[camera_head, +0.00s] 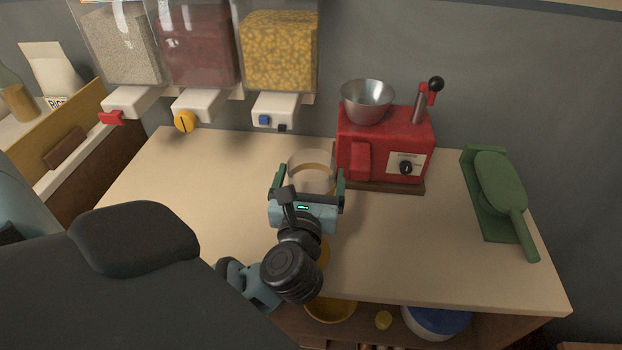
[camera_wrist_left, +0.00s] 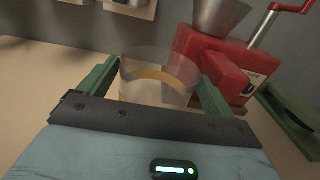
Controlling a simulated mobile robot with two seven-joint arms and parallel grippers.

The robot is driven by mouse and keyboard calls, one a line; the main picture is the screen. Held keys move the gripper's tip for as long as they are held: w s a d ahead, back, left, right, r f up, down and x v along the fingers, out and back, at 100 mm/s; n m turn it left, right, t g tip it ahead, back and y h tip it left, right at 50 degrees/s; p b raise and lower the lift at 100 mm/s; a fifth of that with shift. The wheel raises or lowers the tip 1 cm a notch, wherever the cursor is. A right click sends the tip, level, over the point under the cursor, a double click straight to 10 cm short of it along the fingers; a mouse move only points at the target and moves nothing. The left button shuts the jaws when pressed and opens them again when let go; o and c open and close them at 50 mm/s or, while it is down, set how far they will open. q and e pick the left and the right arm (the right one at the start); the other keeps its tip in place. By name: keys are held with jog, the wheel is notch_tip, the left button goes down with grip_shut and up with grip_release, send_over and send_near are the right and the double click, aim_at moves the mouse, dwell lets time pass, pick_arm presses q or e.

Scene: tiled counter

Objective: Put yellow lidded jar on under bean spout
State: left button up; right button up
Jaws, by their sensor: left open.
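A clear jar with a yellow band (camera_head: 312,160) stands on the counter, left of the red machine; no lid shows on it. My left gripper (camera_head: 309,178) is open, with one finger on each side of the jar. In the left wrist view the jar (camera_wrist_left: 160,75) is between the two fingers; whether they touch it I cannot tell. The middle dispenser, with dark red beans (camera_head: 195,45), has a white spout (camera_head: 205,104) with a yellow knob. The counter under it is empty. My right gripper is out of view.
A red machine (camera_head: 385,145) with a metal bowl and crank stands close right of the jar. A green scoop (camera_head: 498,185) lies on a green holder at the right. Dispensers of white grain (camera_head: 125,50) and yellow kernels (camera_head: 278,50) flank the beans.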

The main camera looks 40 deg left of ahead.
pick_arm(q)
jog(key=shift+w+a, duration=0.2)
jog(key=shift+w, duration=0.1)
